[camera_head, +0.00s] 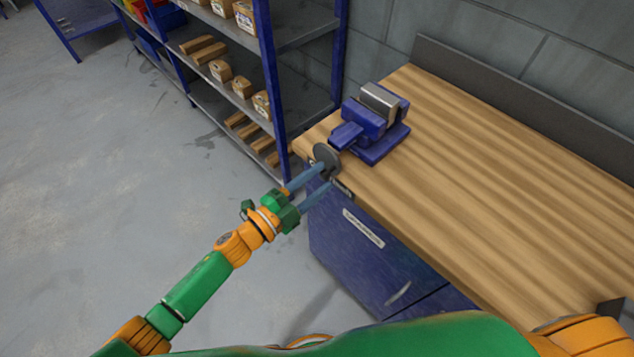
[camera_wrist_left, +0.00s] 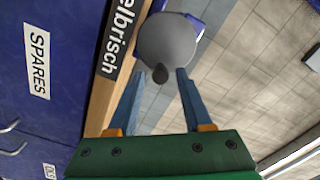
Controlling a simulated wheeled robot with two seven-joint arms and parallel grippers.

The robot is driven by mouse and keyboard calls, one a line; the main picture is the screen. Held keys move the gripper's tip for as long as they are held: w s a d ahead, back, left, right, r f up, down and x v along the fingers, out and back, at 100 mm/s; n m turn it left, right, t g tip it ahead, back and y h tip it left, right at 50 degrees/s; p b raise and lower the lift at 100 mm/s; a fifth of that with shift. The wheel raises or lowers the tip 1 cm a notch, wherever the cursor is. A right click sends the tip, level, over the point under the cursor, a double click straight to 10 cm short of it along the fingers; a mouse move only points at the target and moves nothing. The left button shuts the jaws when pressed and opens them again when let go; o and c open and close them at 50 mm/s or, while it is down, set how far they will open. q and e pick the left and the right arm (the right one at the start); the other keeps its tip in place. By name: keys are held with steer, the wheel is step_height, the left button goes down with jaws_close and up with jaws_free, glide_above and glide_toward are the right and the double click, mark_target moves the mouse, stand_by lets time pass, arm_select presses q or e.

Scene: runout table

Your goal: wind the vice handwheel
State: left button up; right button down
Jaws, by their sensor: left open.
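The blue vice (camera_head: 370,128) with a grey jaw block sits at the near left corner of the wooden workbench. Its grey round handwheel (camera_head: 324,156) faces out past the bench end; in the left wrist view the handwheel (camera_wrist_left: 167,38) is a disc with a dark knob (camera_wrist_left: 160,74) near its rim. My left gripper (camera_head: 325,175) is open at the handwheel. In the left wrist view the blue fingers of my left gripper (camera_wrist_left: 160,72) stand on either side of the knob, with gaps visible. Whether either finger touches the wheel is unclear. My right gripper is out of view.
The workbench (camera_head: 500,170) top is clear to the right of the vice. Blue cabinets (camera_head: 350,255) stand under it. A blue-framed shelf rack (camera_head: 268,80) with boxes and wooden blocks stands close behind the bench end. Open grey floor (camera_head: 100,200) lies to the left.

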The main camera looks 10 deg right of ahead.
arm_select(q)
steer(key=m+b, duration=0.5)
steer(key=m, duration=1.3)
steer(key=shift+f+m+b, duration=0.15)
steer(key=shift+m+b, duration=0.2)
steer(key=shift+m, duration=0.05)
jaws_close()
steer(key=shift+w+a+r+n+p, duration=0.1)
steer(key=shift+r+n+p, duration=0.45)
steer(key=shift+n+p, duration=0.3)
steer(key=shift+r+n, duration=0.1)
steer(key=shift+n, duration=0.45)
steer(key=shift+n+p, duration=0.3)
